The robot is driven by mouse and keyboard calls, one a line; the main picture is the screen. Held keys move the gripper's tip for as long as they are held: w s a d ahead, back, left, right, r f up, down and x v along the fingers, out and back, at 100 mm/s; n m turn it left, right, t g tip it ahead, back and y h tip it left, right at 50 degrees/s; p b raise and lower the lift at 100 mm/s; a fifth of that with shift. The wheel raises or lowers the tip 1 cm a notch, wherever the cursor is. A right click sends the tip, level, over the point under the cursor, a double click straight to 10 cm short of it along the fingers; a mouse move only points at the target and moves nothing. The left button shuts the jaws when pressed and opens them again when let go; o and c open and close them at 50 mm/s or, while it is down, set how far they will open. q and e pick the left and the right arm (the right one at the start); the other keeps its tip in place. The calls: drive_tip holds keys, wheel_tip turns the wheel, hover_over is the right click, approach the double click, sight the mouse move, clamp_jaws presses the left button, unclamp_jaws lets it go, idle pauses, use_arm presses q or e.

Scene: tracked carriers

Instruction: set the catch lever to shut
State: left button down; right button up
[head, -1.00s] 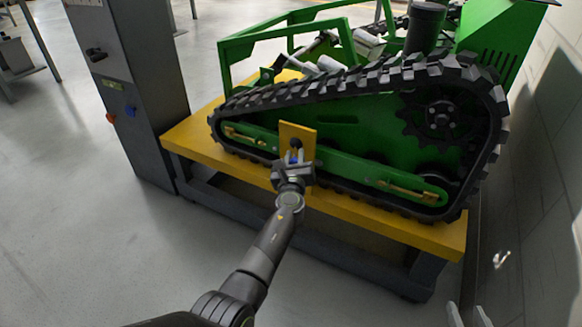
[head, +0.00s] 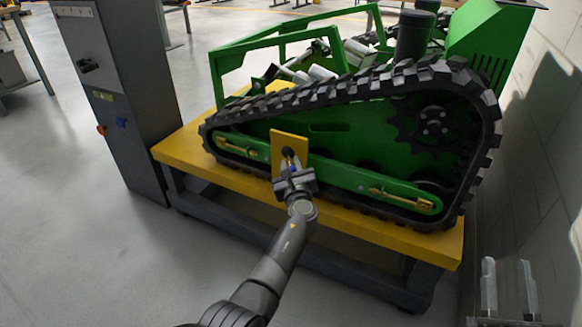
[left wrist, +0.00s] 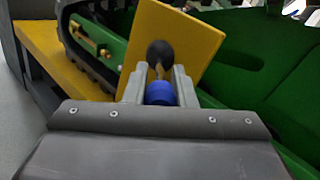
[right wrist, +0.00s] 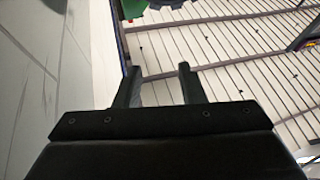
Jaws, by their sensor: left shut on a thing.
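The catch lever shows as a blue grip (left wrist: 160,93) below a black rounded part (left wrist: 160,52), in front of a yellow plate (left wrist: 192,40) on the carrier's side. In the head view the yellow plate (head: 290,139) stands at the middle of the green track frame. My left gripper (head: 291,172) is at the lever, its fingers closed on the blue grip from both sides. The gripper hides part of the lever, and I cannot tell its exact setting. My right gripper (head: 508,287) is at the lower right, open and empty, with its fingers apart in the right wrist view (right wrist: 158,85).
The green tracked carrier (head: 330,171) rests on a yellow-topped stand (head: 180,150). A grey cabinet (head: 125,90) with knobs stands close to the stand's left end. A pale wall (head: 550,150) runs along the right. The floor in front is clear at the left.

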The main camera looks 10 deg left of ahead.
use_arm(q)
drive_tip(key=c, duration=1.2)
unclamp_jaws()
